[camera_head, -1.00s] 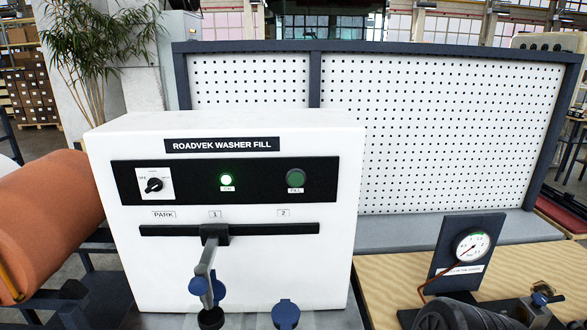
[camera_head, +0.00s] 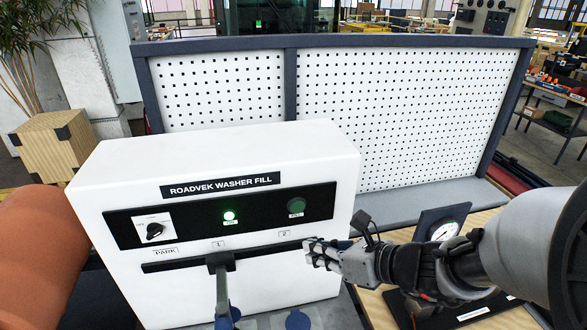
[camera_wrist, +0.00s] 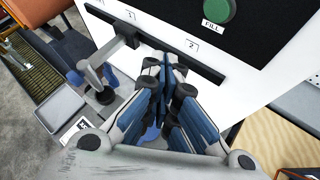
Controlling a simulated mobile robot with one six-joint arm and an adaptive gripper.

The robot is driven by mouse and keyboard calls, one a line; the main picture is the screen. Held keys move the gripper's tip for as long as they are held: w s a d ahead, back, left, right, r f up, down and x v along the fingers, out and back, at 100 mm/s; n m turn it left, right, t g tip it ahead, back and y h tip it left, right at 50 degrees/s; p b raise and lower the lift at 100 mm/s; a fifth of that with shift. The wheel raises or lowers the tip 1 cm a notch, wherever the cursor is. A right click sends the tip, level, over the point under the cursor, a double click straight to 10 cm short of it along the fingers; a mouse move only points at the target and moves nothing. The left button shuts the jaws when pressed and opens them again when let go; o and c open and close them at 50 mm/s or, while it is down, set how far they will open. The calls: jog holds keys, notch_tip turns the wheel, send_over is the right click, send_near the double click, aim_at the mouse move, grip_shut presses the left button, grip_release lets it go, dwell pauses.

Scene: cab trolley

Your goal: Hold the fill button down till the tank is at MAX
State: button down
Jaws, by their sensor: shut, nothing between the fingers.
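The fill button (camera_head: 296,207) is a round dark green knob at the right of the black panel on the white washer fill machine (camera_head: 110,200). In the wrist view the fill button (camera_wrist: 219,10) sits at the top, beyond my fingertips and to their right. My gripper (camera_head: 312,254) is shut and empty, in front of the machine's right side, below the button and apart from it. In the wrist view my gripper (camera_wrist: 167,68) points toward the rail near label 2. The swing arm (camera_head: 222,290) hangs from the rail under label 1. The tank level is not visible.
A lit green ON lamp (camera_head: 229,217) and a selector knob (camera_head: 154,231) share the panel. A pressure gauge (camera_head: 444,232) stands right of the machine, partly behind my arm. A pegboard (camera_head: 400,110) rises behind. An orange roll (camera_head: 30,240) lies at the left.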

aim_at(297, 207)
dwell(0.3)
jog(key=w+a, duration=0.1)
jog(key=w, duration=0.7)
jog(key=shift+w+a, duration=0.25)
jog(key=shift+a, duration=0.15)
jog(key=shift+w, duration=0.1)
dwell(1.1)
jog(key=shift+w, duration=0.3)
jog(key=shift+w+a+p, duration=0.15)
jog(key=shift+w+p, duration=0.15)
jog(key=shift+w, duration=0.2)
dwell(4.5)
